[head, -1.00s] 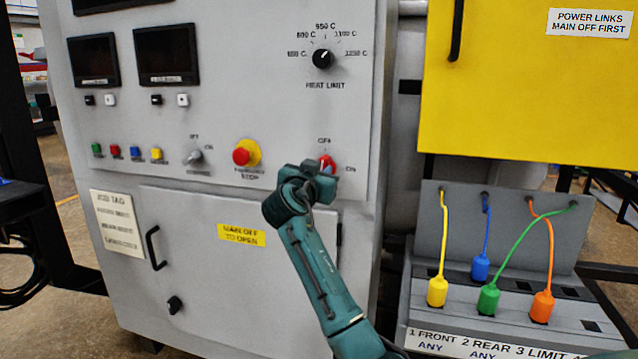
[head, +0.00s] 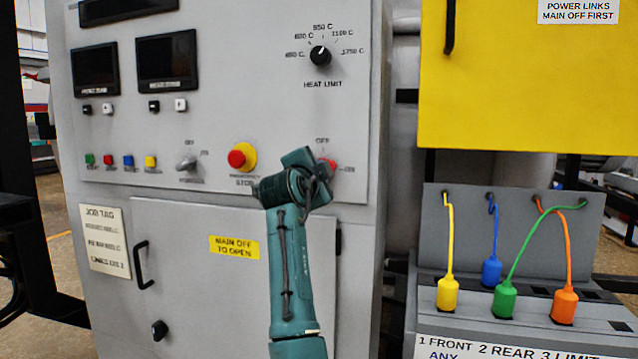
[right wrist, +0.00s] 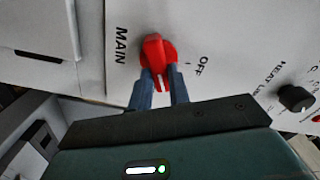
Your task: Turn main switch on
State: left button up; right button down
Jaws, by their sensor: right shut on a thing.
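The main switch is a red rotary knob (head: 331,164) on the grey panel, with OFF above it and ON to its right in the head view. My right gripper (right wrist: 160,95) is shut on this red knob (right wrist: 154,55), one finger on each side. In the right wrist view the knob's white mark points down towards the gripper, turned away from the OFF label at the right. In the head view my right wrist partly covers the knob. My left gripper is not in view.
A red emergency stop (head: 241,156) on a yellow base sits just left of my right wrist. The black heat limit knob (head: 320,56) is above. A grey door (head: 165,260) with a black handle is below. Coloured plugs and cables (head: 504,300) stand at the right.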

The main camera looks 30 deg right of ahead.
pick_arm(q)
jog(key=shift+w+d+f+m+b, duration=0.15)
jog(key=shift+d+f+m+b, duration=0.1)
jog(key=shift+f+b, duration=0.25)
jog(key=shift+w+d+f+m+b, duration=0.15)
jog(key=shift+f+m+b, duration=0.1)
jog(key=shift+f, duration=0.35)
pick_arm(e)
jog(key=m, duration=0.5)
jog(key=shift+f, duration=0.25)
jog(key=shift+m, duration=0.3)
jog(key=c, duration=1.3)
grip_release()
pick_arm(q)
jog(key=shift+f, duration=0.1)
pick_arm(e)
jog(key=shift+r, duration=0.1)
pick_arm(q)
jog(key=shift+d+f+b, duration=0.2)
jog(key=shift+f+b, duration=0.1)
jog(key=shift+b, duration=0.05)
pick_arm(e)
jog(key=v, duration=1.3)
jog(key=shift+s, duration=0.1)
